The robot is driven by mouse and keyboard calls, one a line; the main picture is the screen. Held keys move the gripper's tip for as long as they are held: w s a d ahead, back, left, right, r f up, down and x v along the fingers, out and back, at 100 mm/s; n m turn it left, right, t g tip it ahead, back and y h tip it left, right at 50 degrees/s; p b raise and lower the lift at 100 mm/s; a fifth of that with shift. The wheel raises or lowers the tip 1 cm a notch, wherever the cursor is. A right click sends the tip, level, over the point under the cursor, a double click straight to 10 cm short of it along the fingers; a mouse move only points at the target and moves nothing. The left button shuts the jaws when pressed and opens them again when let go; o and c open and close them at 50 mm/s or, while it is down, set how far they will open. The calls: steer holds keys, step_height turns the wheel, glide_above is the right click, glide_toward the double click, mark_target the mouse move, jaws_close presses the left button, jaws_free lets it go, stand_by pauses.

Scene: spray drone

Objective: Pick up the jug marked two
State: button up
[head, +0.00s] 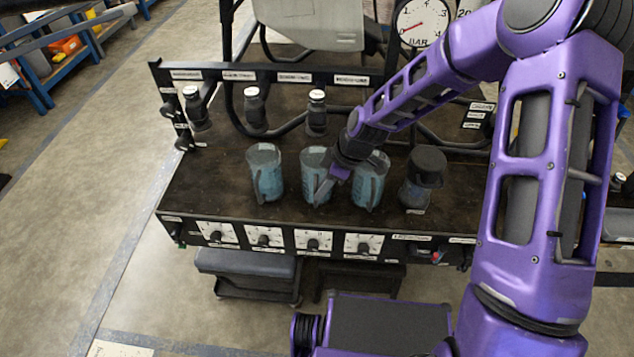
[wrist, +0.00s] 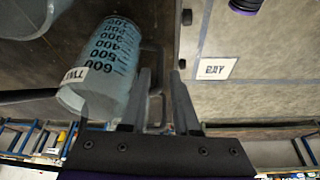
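The jug marked two is a clear bluish measuring jug with a dark handle. In the wrist view the jug (wrist: 103,75) shows its scale and a partly visible "TW" label. In the head view it appears to be the middle blue jug (head: 313,160), standing on the bench and partly covered by my gripper. My gripper (head: 324,190) is at its handle side; in the wrist view the gripper (wrist: 162,78) has its two fingers apart, with the handle appearing to lie between them. Contact cannot be told.
Another blue jug (head: 265,180) stands to the left, and one (head: 369,185) close to the right. A dark lidded vessel (head: 423,175) stands further right on the dark bench (head: 230,185). Dials (head: 313,241) line the front edge.

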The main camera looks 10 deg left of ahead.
mark_target(315, 206)
steer(key=x, duration=0.5)
steer(key=shift+b, duration=0.3)
steer(key=shift+d, duration=0.1)
jaws_close()
stand_by(0.9)
